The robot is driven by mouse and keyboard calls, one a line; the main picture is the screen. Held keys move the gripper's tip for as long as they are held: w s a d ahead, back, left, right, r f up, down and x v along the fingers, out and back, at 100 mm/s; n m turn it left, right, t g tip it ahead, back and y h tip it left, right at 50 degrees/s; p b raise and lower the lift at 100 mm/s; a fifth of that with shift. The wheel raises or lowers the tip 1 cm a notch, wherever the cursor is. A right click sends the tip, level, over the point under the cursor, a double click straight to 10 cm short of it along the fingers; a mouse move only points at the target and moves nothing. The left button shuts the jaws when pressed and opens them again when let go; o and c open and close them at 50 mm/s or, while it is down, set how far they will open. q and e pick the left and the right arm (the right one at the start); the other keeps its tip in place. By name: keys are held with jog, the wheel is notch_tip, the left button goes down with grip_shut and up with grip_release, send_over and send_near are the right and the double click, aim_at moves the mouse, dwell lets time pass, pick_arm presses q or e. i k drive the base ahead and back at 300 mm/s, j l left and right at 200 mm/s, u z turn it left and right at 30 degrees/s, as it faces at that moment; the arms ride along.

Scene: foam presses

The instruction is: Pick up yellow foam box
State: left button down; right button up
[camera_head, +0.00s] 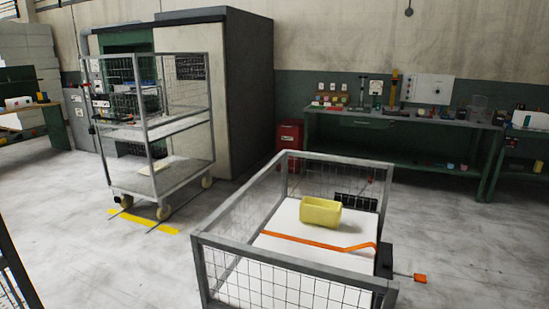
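The yellow foam box (320,212) is a small, open-looking block with rounded edges. It rests on the white bed of a grey wire-mesh cart (292,264) in front of me, towards the far part of the bed. Neither of my grippers shows in the head view, so I cannot see their position or state.
An orange strap (318,243) crosses the cart bed in front of the box. Mesh walls and metal rails surround the bed. A tall wire trolley (147,130) stands at the left, a green workbench (400,122) along the back wall. Open floor lies between.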

aim_at(313, 210)
jog(key=i+l+z, duration=0.15)
jog(key=l, duration=0.15)
jog(key=l+z, duration=0.15)
jog(key=l, duration=0.15)
jog(key=i+l+z, duration=0.75)
jog(key=l+z, duration=0.15)
jog(key=l, duration=0.15)
jog(key=i+l+z, duration=0.3)
jog(key=i, duration=0.25)
jog(key=i+l+z, duration=0.1)
jog(key=i+z, duration=0.2)
jog(key=i, duration=0.3)
jog(key=i+u, duration=0.3)
jog(key=i, duration=0.35)
jog(key=i+l+u, duration=0.15)
jog(key=i+u, duration=0.15)
jog(key=i, duration=0.3)
jog(key=i+j+u, duration=0.1)
jog(key=i+u, duration=0.3)
jog(key=i, duration=0.2)
jog(key=i+l+u, duration=0.15)
jog(key=i+u, duration=0.3)
jog(key=i, duration=0.15)
jog(key=i+u, duration=0.2)
jog(key=i, duration=0.5)
jog(key=i+l+u, duration=0.1)
jog(key=i+u, duration=0.15)
jog(key=i, duration=0.45)
